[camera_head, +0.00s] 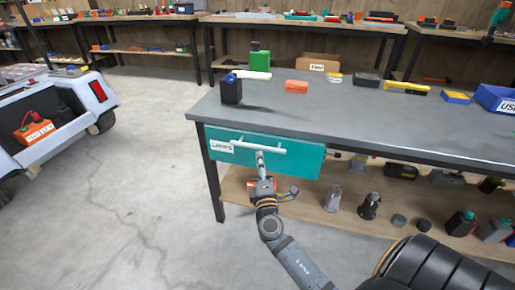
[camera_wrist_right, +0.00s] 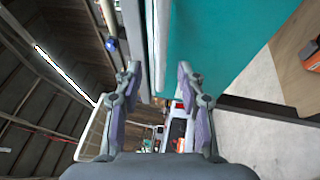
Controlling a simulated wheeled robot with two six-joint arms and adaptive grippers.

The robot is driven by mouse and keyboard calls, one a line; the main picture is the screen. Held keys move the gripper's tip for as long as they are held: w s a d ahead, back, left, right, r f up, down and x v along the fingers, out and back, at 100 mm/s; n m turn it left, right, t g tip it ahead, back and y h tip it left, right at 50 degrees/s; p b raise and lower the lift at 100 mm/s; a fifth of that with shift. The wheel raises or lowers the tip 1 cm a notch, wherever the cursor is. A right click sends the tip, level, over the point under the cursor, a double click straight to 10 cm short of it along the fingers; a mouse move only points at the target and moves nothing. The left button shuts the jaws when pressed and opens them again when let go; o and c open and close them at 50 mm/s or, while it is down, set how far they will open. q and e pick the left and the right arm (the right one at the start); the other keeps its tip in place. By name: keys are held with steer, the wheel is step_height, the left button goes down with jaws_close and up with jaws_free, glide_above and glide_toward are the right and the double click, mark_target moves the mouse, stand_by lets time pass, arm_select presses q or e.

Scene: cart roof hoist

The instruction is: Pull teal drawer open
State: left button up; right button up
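The teal drawer (camera_head: 300,158) sits under the left end of the grey workbench top, with a "LAMPS" label on its front. Its front looks flush with the bench. A pale bar handle (camera_head: 243,144) runs across the front. My right gripper (camera_head: 261,163) is at the handle, near its right part. In the right wrist view the two fingers stand apart, so the gripper (camera_wrist_right: 158,74) is open. The pale handle bar (camera_wrist_right: 157,40) lies in line with the gap between the fingertips; contact cannot be told. The teal front (camera_wrist_right: 225,35) fills the upper right. My left gripper is not in view.
The workbench top (camera_head: 330,115) holds a dark box with a blue top (camera_head: 231,90), an orange block (camera_head: 297,86) and a blue bin (camera_head: 497,98). A lower shelf (camera_head: 310,210) carries jars and tools. A white cart (camera_head: 60,115) stands left; floor before the drawer is clear.

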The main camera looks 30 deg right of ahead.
mark_target(257, 147)
steer(key=x, duration=0.7)
steer(key=shift+w+d, duration=0.1)
steer(key=shift+w, duration=0.05)
jaws_close()
